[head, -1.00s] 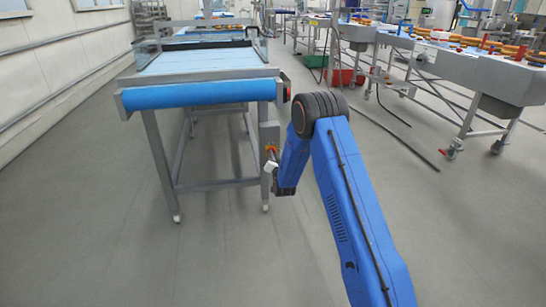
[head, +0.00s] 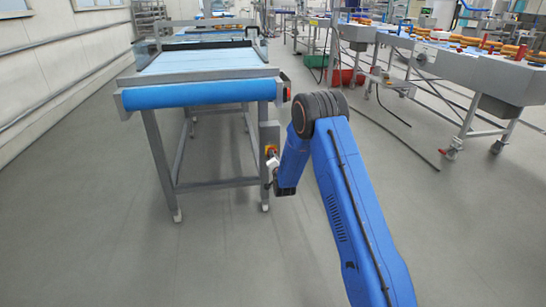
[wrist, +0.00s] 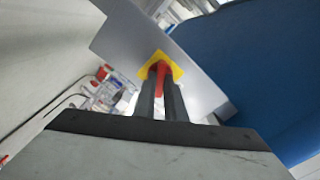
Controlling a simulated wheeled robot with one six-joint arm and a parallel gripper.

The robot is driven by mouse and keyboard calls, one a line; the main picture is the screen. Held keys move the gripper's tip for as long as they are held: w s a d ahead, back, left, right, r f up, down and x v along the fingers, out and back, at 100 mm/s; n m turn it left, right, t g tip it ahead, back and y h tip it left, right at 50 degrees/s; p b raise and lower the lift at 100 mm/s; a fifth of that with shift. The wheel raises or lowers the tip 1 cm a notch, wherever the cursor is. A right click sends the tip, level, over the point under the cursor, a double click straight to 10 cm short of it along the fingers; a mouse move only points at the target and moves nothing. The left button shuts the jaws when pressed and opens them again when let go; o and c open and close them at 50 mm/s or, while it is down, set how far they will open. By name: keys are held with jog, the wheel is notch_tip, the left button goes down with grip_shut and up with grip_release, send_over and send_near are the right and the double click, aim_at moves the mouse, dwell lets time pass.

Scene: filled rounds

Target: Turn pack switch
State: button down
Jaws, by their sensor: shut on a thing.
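The pack switch has a red handle (wrist: 161,75) on a yellow plate (wrist: 173,68), fixed to a grey box (wrist: 202,93). In the head view the grey box (head: 268,134) hangs on the right front leg of the blue-belted conveyor. The yellow plate shows there as a small orange-yellow patch (head: 271,150). My gripper (wrist: 160,88) is shut on the red handle, with one dark finger on each side of it. In the wrist view the plate and box look tilted against the fingers. In the head view my gripper (head: 272,163) is small at the box's face, partly behind my arm.
The conveyor's blue belt end (head: 190,95) is above and left of the switch. A second conveyor line (head: 460,70) with orange items stands at the right. A black cable (head: 400,140) lies on the floor. The floor in front is clear.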

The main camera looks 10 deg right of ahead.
jog(key=shift+d+m, duration=0.1)
jog(key=shift+m, duration=0.3)
jog(key=c, duration=1.8)
grip_release()
jog(key=shift+s, duration=0.1)
jog(key=s, duration=1.7)
jog(key=shift+s, duration=0.1)
